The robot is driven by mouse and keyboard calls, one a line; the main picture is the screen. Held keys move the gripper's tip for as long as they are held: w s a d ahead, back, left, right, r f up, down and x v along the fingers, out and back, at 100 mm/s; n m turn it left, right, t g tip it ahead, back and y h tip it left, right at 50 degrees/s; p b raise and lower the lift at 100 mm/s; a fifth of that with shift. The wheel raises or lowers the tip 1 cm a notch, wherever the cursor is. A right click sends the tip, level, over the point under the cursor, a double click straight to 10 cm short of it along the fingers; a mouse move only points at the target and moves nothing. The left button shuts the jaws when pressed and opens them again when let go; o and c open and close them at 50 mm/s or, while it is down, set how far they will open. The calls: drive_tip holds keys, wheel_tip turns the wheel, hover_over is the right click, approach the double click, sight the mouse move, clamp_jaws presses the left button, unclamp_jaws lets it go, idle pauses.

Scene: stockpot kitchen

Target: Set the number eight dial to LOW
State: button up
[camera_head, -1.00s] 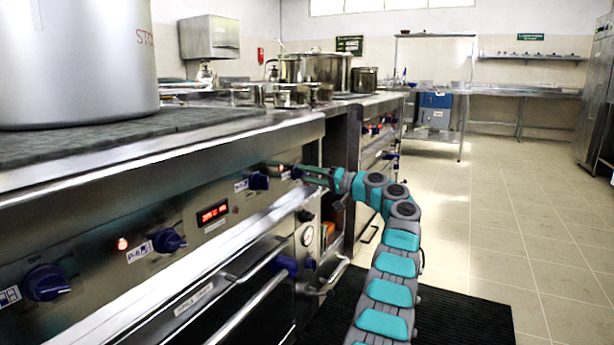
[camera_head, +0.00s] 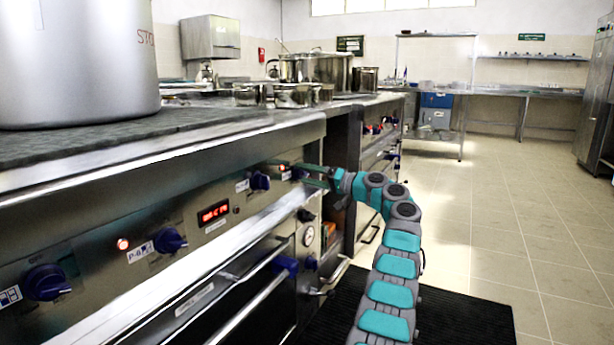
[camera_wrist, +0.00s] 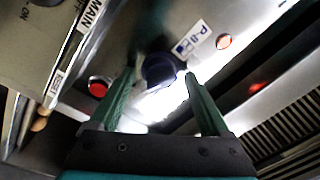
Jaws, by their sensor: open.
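The number eight dial (camera_wrist: 160,70) is a dark blue knob on the steel front panel. A white label that seems to read P-8 (camera_wrist: 192,38) is beside it in the wrist view. My gripper (camera_wrist: 160,75) is open, with one green finger on each side of the dial; I cannot tell whether either touches it. In the head view my gripper (camera_head: 290,172) is at the far right end of the panel, and the dial (camera_head: 299,173) is partly hidden by the fingers. Its pointer setting cannot be read.
Other blue dials are the P-6 dial (camera_head: 168,241), one at far left (camera_head: 47,282) and one left of my gripper (camera_head: 259,181). A red display (camera_head: 213,213) is lit. In the wrist view, a red button (camera_wrist: 99,87) is close to the left finger. Oven handles (camera_head: 250,312) stick out below.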

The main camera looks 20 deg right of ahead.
drive_tip(key=v, duration=0.8)
drive_tip(key=shift+w, duration=0.1)
idle(0.4)
